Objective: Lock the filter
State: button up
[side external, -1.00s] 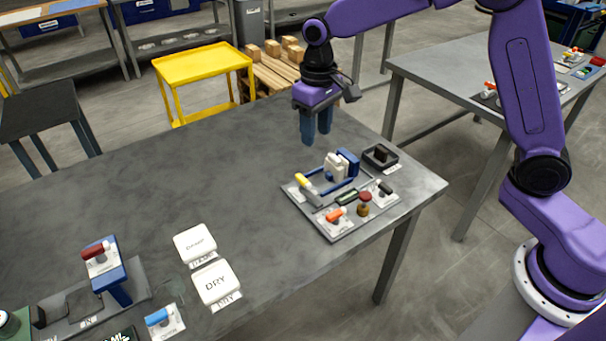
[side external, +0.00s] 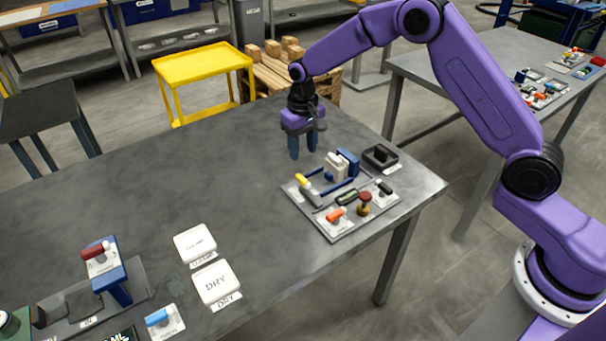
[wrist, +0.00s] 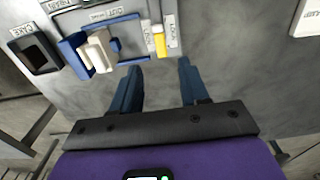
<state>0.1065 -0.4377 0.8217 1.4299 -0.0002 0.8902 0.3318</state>
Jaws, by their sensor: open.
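The filter press (side external: 325,185) is a grey plate fixture near the table's right end, with blue rails. A white block (side external: 335,166) stands by an upright blue plate (side external: 348,162) on it; the block also shows in the wrist view (wrist: 98,50). A yellow-tipped lever (side external: 302,179) is at the fixture's left corner, and its yellow part shows in the wrist view (wrist: 159,42). My gripper (side external: 303,154) points down above the table, behind the fixture. In the wrist view, its blue fingers (wrist: 158,66) are apart and empty, just short of the yellow part in the picture.
On the fixture's front are an orange handle (side external: 335,214), a red-brown knob (side external: 364,198) and a black handle (side external: 385,187). A black open box (side external: 380,156) is behind right. White DRY block (side external: 215,282) and a red-handled blue stand (side external: 108,270) are left. The table's middle is clear.

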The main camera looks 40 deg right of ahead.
aim_at(303, 179)
notch_tip(303, 179, down, 10)
jog(key=shift+r, duration=0.25)
grip_shut()
